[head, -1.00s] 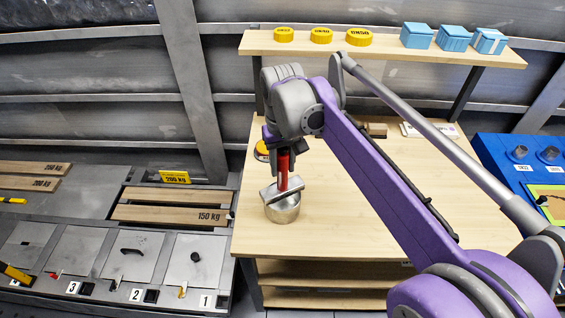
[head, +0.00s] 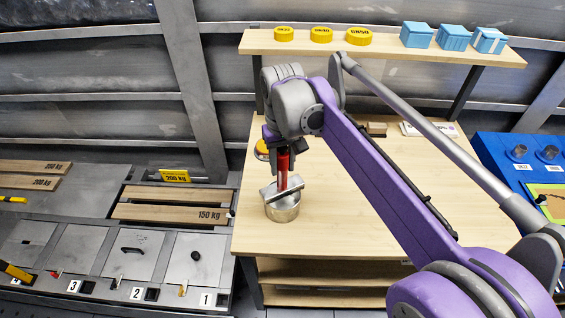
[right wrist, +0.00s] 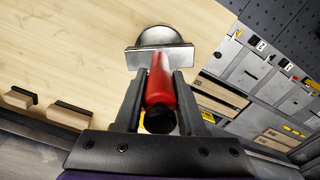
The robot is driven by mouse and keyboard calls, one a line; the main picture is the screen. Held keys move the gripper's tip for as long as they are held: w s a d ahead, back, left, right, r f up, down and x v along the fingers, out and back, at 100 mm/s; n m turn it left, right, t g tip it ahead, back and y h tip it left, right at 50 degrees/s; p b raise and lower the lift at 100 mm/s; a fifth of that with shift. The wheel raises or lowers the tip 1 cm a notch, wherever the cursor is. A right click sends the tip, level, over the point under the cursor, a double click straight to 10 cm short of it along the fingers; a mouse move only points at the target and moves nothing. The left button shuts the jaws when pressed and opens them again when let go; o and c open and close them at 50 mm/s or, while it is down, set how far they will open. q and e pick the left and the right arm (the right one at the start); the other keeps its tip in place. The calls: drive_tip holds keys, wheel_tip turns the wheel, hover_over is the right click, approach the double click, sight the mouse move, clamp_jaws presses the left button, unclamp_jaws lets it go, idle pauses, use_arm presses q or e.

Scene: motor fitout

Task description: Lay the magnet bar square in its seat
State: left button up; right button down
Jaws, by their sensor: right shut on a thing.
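My right gripper (head: 281,150) is shut on the red handle (head: 284,163) of the magnet bar. In the right wrist view the fingers (right wrist: 160,100) close around the red handle (right wrist: 160,82), which ends in a black knob. The grey metal bar (head: 270,192) lies across the top of a round silver metal body (head: 284,211) on the bench. The right wrist view also shows the bar (right wrist: 146,56) in front of the round body (right wrist: 160,37). I cannot tell whether bar and body touch. No seat is visible between them. My left gripper is not in view.
The wooden bench (head: 340,225) is mostly clear to the right of the round body. A yellow round thing (head: 261,150) stands behind the gripper. Yellow discs (head: 321,35) and blue boxes (head: 455,38) stand on the shelf. Hatches (head: 195,258) are at left.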

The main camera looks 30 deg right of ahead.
drive_tip(key=shift+f, duration=0.6)
idle(1.2)
drive_tip(key=shift+c, duration=2.1)
unclamp_jaws()
wheel_tip(320, 180, up, 11)
drive_tip(key=shift+f+p, duration=0.1)
drive_tip(key=shift+p, duration=0.35)
drive_tip(key=s+a+f+n+t+p, duration=0.1)
drive_tip(key=s+a+f+t+p, duration=0.1)
drive_tip(key=s+f, duration=0.5)
drive_tip(key=s+a+f+n+t+p, duration=0.1)
drive_tip(key=s+a+f+t+p, duration=0.1)
drive_tip(key=s+f, duration=0.6)
wheel_tip(320, 180, down, 2)
drive_tip(key=a+t, duration=0.1)
drive_tip(key=a, duration=0.1)
drive_tip(key=shift+s+a+p, duration=0.2)
drive_tip(key=shift+a+p, duration=0.15)
drive_tip(key=shift+a, duration=0.05)
